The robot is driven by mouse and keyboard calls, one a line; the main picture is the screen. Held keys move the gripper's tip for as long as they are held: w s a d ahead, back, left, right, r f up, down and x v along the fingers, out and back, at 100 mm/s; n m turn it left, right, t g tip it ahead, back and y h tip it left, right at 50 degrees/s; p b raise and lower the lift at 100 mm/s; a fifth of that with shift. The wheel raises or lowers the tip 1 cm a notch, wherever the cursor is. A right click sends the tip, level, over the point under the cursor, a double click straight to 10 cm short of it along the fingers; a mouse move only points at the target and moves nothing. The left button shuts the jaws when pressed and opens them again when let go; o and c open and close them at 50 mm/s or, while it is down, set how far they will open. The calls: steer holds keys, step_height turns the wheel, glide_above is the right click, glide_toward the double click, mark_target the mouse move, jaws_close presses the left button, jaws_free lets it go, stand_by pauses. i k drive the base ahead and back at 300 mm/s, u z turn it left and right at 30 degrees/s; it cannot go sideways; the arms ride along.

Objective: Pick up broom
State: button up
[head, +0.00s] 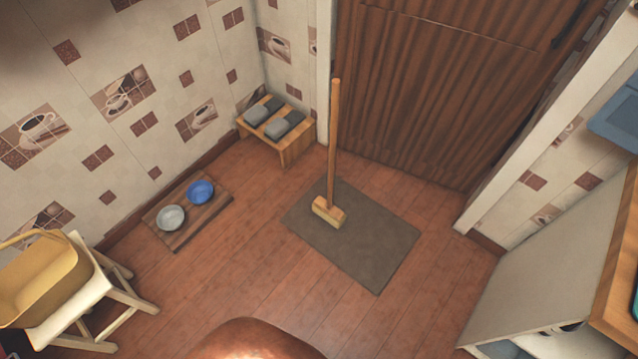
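The broom (334,140) stands upright in the head view, with a long brown wooden handle. Its yellowish, block-like head (329,212) rests on a dark grey-brown mat (375,250) on the floor.
A low wooden bench (296,148) with grey items stands in the corner. Two bowls, grey (171,218) and blue (201,192), sit on a board. A yellow basket (45,280) rests on a stool at left. A counter (560,260) stands at right. Floor around the mat is clear.

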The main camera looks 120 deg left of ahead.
mark_target(324, 209)
steer(key=u, duration=3.1)
steer(key=i, duration=0.35)
steer(key=u, duration=2.05)
